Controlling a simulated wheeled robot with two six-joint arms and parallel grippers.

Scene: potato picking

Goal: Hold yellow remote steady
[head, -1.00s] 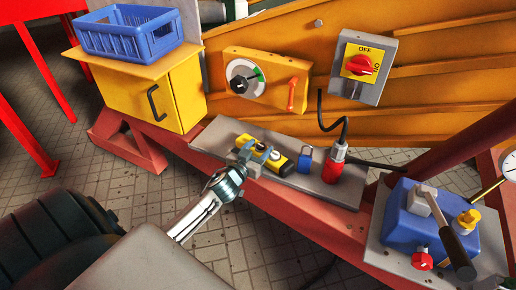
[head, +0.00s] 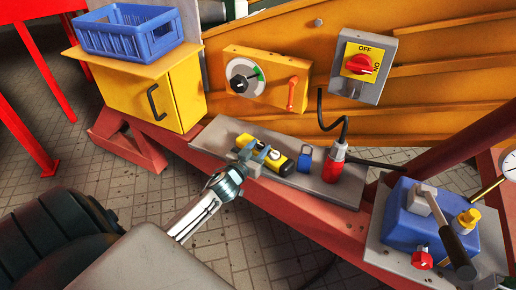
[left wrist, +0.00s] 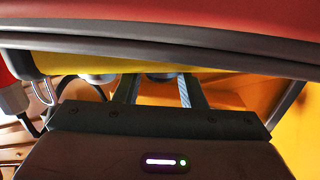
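The yellow remote (head: 283,162), with dark ends and light round buttons, lies on a grey plate (head: 215,136) on the red beam. My left gripper (head: 257,153) is at the remote's near side, its fingers spread apart and partly covering it. In the left wrist view, the remote (left wrist: 225,72) crosses as a yellow strip under the plate's dark edge. There my left gripper (left wrist: 158,82) has a clear gap between its fingers, with a round button behind it. The fingertips overlap the remote; whether they touch it I cannot tell. My right gripper is not in view.
A blue padlock (head: 305,160) and a red plug (head: 333,168) with a black cable stand right of the remote. A blue control box (head: 405,225) with a lever is farther right. A yellow cabinet (head: 185,90) stands left, and an orange wall (head: 430,70) behind.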

